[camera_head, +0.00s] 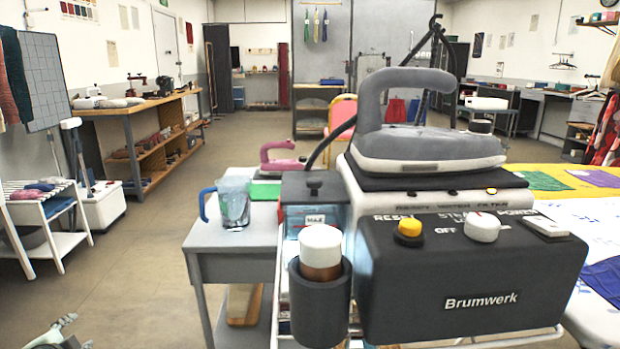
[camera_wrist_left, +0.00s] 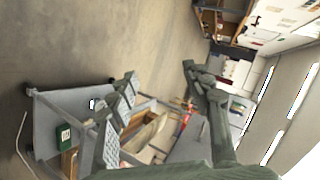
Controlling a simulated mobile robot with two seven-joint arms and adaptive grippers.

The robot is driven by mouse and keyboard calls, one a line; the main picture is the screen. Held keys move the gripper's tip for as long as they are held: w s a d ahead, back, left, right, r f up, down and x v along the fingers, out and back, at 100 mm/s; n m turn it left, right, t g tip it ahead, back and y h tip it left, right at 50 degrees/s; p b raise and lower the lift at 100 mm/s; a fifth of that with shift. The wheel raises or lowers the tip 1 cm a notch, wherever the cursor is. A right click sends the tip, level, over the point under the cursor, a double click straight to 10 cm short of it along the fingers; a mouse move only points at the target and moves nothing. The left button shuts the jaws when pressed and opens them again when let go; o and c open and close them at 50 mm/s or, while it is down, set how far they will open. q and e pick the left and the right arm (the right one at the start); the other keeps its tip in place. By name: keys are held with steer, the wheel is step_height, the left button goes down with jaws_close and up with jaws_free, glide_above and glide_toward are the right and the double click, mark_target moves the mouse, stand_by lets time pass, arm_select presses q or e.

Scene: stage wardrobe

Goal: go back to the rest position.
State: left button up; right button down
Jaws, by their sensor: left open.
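My left gripper (camera_head: 62,330) shows at the bottom left edge of the head view, low over the bare floor and well left of the grey side table (camera_head: 212,268). Only its finger end is in the picture. In the left wrist view my left gripper (camera_wrist_left: 158,84) has its two fingers spread wide apart, with nothing between them. Beyond the fingers lie floor and a grey shelf of the cart or table, with some goods on it. My right gripper is not in either view.
The Brumwerk steam station (camera_head: 470,275) with a grey iron (camera_head: 425,140) on top stands close at front right. A blue-handled jug (camera_head: 232,202) and a pink iron (camera_head: 283,158) are on the side table. A white rack (camera_head: 45,235) stands at left. The floor between is clear.

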arm_select(q)
steer(key=s+a+f+n+g+y, duration=0.1)
steer(key=s+a+f+g, duration=0.25)
steer(key=s+f, duration=0.45)
steer(key=s+a+f+n+g+y, duration=0.1)
steer(key=s+a+f+n+g, duration=0.2)
steer(key=s, duration=0.9)
steer(key=s+d+f+n+h, duration=0.1)
steer(key=d+f, duration=0.4)
steer(key=d, duration=0.5)
steer(key=s+d+f+n+g+h, duration=0.1)
steer(key=s+d+f+h, duration=0.2)
steer(key=d, duration=0.8)
steer(key=s+d+f+n+g+h, duration=0.1)
steer(key=s+d+f+h, duration=0.1)
steer(key=d+f, duration=0.5)
steer(key=s+d, duration=0.1)
steer(key=d, duration=0.3)
steer(key=shift+d+f+n, duration=0.15)
steer(key=shift+f+n, duration=0.15)
steer(key=shift+n, duration=0.1)
